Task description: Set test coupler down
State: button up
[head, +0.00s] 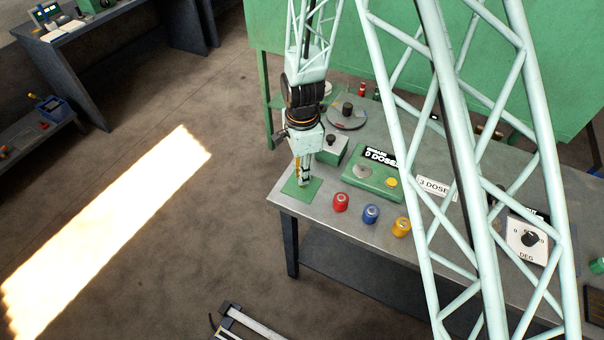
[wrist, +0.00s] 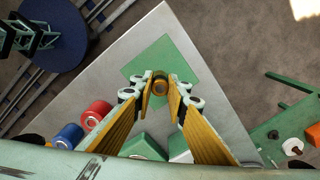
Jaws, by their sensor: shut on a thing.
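The test coupler, seen as a small brass-coloured ring (wrist: 159,86), sits between the fingertips of my gripper (wrist: 160,88) in the wrist view. The yellow-padded fingers are shut on it from both sides. A flat green square (wrist: 148,68) lies beneath it near the corner of the metal bench. In the head view my gripper (head: 304,181) points down over the same green square (head: 296,193). The coupler is too small and covered to make out there. I cannot tell whether it touches the square.
Red (head: 340,202), blue (head: 371,213) and yellow (head: 401,227) capped cylinders stand along the front edge of the bench (head: 320,215). A green box (head: 372,181) with a dose label is to the right of my gripper. Bare floor lies left of the bench.

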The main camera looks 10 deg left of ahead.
jog(key=shift+f, duration=0.15)
jog(key=o, duration=0.9)
jog(key=shift+o, duration=0.2)
jog(key=shift+r, duration=0.2)
notch_tip(320, 180, up, 12)
dwell(0.6)
dwell(0.6)
